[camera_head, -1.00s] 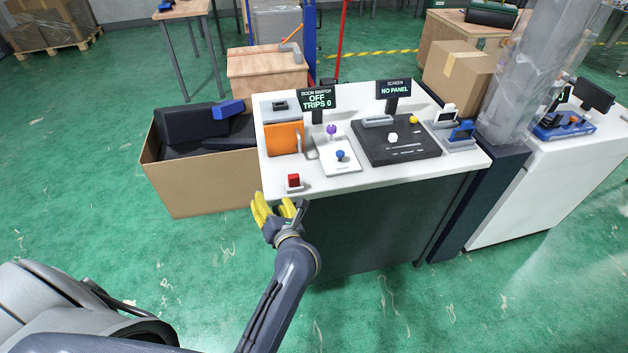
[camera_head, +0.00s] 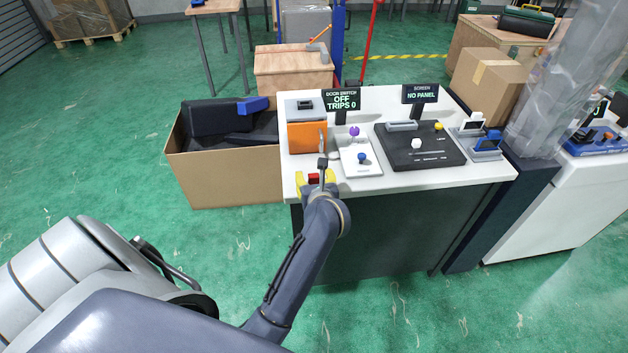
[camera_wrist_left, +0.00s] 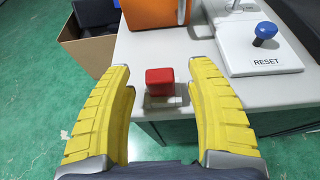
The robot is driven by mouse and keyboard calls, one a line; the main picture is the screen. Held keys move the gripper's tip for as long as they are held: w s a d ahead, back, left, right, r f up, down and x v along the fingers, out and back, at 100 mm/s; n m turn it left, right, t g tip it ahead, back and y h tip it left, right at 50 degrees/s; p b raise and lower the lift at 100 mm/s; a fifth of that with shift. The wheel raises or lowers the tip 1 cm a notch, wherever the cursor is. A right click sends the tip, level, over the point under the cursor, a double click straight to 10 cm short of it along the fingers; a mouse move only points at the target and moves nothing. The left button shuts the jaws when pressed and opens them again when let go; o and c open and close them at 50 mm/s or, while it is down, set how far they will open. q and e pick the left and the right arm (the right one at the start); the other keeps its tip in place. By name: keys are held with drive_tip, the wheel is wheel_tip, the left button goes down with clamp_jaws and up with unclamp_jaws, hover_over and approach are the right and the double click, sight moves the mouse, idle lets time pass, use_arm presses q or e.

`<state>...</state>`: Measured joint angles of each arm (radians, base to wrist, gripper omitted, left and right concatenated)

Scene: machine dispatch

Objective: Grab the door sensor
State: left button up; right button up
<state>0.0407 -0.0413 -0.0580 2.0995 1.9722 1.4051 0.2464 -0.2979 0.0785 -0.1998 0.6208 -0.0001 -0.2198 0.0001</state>
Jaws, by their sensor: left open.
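A red block (camera_head: 313,179) on a small grey base stands near the front left corner of the white bench top; it seems to be the door sensor, though no label shows on it. It also shows in the left wrist view (camera_wrist_left: 160,81), upright and ahead between the fingers. My left gripper (camera_wrist_left: 160,66) is open, with one yellow finger on each side of the block and no visible contact. In the head view my left gripper (camera_head: 315,181) is at the bench's front edge. My right gripper is not in view.
Behind the block stand an orange-doored box (camera_head: 306,137) and a door switch display (camera_head: 341,100) reading OFF, TRIPS 0. A white reset plate (camera_head: 367,169) with a blue knob lies to the right. An open cardboard box (camera_head: 225,180) stands left of the bench (camera_head: 420,181).

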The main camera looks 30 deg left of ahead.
use_arm(q)
drive_tip(key=shift+w+a+f, duration=0.25)
drive_tip(key=shift+w+a, duration=0.15)
drive_tip(key=shift+w, duration=0.05)
drive_tip(key=shift+c, duration=0.5)
drive_tip(key=c, duration=1.1)
